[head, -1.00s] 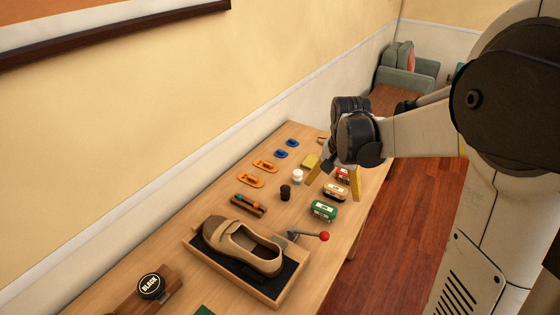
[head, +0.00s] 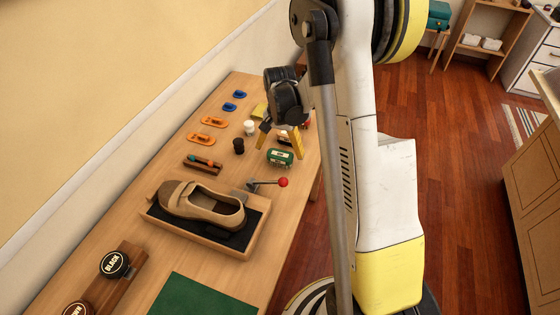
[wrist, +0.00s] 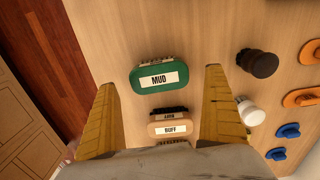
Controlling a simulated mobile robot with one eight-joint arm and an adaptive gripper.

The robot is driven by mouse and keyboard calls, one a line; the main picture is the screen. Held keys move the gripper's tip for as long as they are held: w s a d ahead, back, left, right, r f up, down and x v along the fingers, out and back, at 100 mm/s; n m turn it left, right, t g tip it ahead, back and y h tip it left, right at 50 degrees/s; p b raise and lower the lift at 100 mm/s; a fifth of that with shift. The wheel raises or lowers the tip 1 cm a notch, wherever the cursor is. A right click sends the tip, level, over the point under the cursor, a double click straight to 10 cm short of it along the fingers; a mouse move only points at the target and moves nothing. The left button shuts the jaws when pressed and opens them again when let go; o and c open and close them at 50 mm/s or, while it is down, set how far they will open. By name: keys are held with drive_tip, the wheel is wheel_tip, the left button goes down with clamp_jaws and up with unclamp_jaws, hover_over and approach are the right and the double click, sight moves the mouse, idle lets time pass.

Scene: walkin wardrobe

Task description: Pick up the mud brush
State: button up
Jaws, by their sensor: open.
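The mud brush is a green, rounded block with a white label reading MUD (wrist: 158,78). In the head view the green brush (head: 280,158) lies on the wooden table, right of the shoe stand's far end. My gripper (head: 280,142) is open with yellow fingers pointing down, just beyond the brush. In the wrist view the fingers (wrist: 160,92) are apart and the mud brush lies between and ahead of their tips, with nothing held. Its bristles show only as a thin edge.
A tan BUFF brush (wrist: 170,128) and others lie beside the mud brush. Dark (wrist: 262,63) and white (wrist: 250,112) small bottles stand nearby. A brown shoe (head: 200,204) sits in a tray with a red-knobbed lever (head: 283,182) close to the brush.

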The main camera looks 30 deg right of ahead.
sight(280, 154)
wheel_tip(280, 154, down, 3)
drive_tip(key=shift+f+b, duration=0.1)
drive_tip(key=shift+b, duration=0.4)
drive_tip(key=shift+c, duration=0.3)
drive_tip(key=c, duration=1.2)
drive_tip(key=shift+o, duration=0.2)
drive_tip(key=shift+r+p, duration=0.4)
drive_tip(key=shift+r, duration=0.25)
drive_tip(key=r, duration=0.1)
drive_tip(key=r+p, duration=0.1)
drive_tip(key=s+r+p, duration=0.1)
drive_tip(key=r, duration=0.1)
drive_tip(key=shift+d, duration=0.35)
drive_tip(key=s+d+r+p, duration=0.3)
drive_tip(key=s+d+r, duration=0.2)
drive_tip(key=s+d, duration=0.2)
drive_tip(key=shift+s+d+r, duration=0.15)
drive_tip(key=shift+s+r, duration=0.2)
drive_tip(key=shift+r, duration=0.05)
